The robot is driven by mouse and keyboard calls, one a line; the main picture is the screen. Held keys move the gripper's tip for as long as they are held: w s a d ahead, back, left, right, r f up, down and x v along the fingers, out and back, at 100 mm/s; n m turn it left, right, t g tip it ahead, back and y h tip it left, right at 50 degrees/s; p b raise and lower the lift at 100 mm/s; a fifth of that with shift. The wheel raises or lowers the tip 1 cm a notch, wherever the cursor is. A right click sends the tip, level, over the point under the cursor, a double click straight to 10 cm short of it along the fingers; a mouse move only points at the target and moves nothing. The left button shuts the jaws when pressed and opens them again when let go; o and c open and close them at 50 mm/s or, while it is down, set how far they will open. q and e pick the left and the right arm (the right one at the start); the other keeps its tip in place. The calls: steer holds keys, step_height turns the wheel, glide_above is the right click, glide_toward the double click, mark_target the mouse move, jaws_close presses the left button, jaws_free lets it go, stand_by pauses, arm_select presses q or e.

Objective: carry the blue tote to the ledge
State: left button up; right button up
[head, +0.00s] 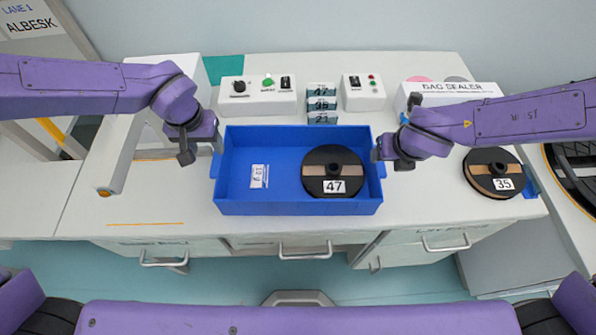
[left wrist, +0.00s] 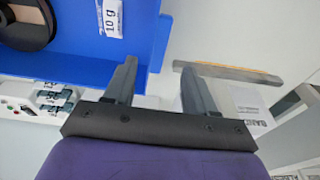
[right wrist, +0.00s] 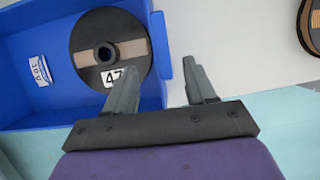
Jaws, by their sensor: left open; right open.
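My left gripper (head: 202,150) is open at the tote's left end. In the left wrist view its fingers (left wrist: 157,85) lie either side of the line of the tote's end wall (left wrist: 158,45). My right gripper (head: 391,155) is open at the right end. In the right wrist view its fingers (right wrist: 158,80) likewise lie either side of the right end wall (right wrist: 159,50). I cannot tell whether they touch it. I cannot tell which surface is the ledge.
Behind the tote stand control boxes (head: 258,95) (head: 363,93) and a stack of number tags (head: 321,104). A reel labelled 35 (head: 492,172) lies to the right. A raised pale bar (head: 122,155) is on the left. The bench front left is clear.

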mark_target(216, 160)
arm_select(q)
steer(key=f, duration=0.2)
steer(key=w+f, duration=0.1)
steer(key=f, duration=0.4)
steer(key=shift+w+d+f, duration=0.15)
steer(key=shift+w+f, duration=0.05)
steer(key=shift+f, duration=0.15)
arm_select(e)
steer(key=x, duration=0.8)
steer(key=shift+d, duration=0.1)
arm_select(q)
steer(key=shift+w+f, duration=0.15)
steer(key=shift+f, duration=0.5)
arm_select(e)
steer(key=shift+w+f, duration=0.25)
steer(key=shift+f, duration=0.3)
arm_select(q)
jaws_close()
arm_select(e)
jaws_close()
arm_select(q)
steer(key=shift+r, duration=0.1)
arm_select(e)
steer(key=shift+r, duration=0.1)
